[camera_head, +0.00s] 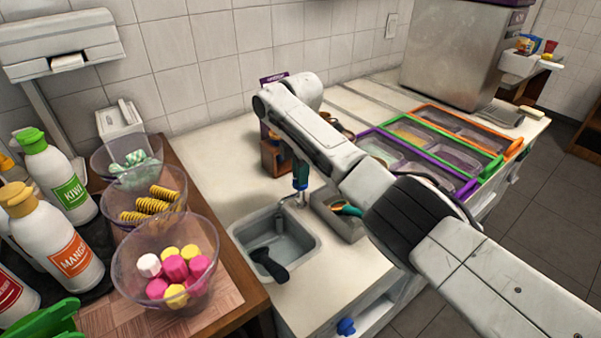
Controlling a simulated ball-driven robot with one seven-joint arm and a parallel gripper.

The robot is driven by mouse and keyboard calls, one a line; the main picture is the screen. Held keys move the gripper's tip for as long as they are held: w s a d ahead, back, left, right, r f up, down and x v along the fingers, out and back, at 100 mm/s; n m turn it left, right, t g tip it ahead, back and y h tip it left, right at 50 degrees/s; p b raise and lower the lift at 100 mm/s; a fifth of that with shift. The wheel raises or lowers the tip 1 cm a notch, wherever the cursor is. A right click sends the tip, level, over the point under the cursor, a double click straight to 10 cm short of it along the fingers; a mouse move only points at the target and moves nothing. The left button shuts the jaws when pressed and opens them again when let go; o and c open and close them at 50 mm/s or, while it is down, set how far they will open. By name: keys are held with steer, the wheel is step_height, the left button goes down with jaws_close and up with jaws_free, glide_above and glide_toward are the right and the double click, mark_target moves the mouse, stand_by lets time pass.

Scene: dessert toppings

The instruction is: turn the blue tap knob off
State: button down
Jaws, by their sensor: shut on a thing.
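My arm reaches in from the right, and its end points down at the back edge of the small grey sink (297,252). My gripper (300,182), small and blue-green in this view, is shut at the tap (291,201), just behind the basin. The blue tap knob is between the fingertips and mostly hidden by them; its turn angle cannot be made out. Whether water runs from the spout is too small to tell. A black scoop or ladle (268,263) lies in the sink.
A grey bin with coloured handles (338,213) stands right of the sink. Purple, green and orange topping trays (440,150) lie beyond my arm. Bowls of sweets (165,265) and syrup bottles (70,250) crowd the left. Another blue knob (346,326) is on the counter front.

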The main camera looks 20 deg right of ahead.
steer(key=shift+n, duration=1.1)
steer(key=c, duration=1.1)
jaws_free()
steer(key=shift+c, duration=0.2)
step_height(320, 180, up, 11)
steer(key=shift+b, duration=0.4)
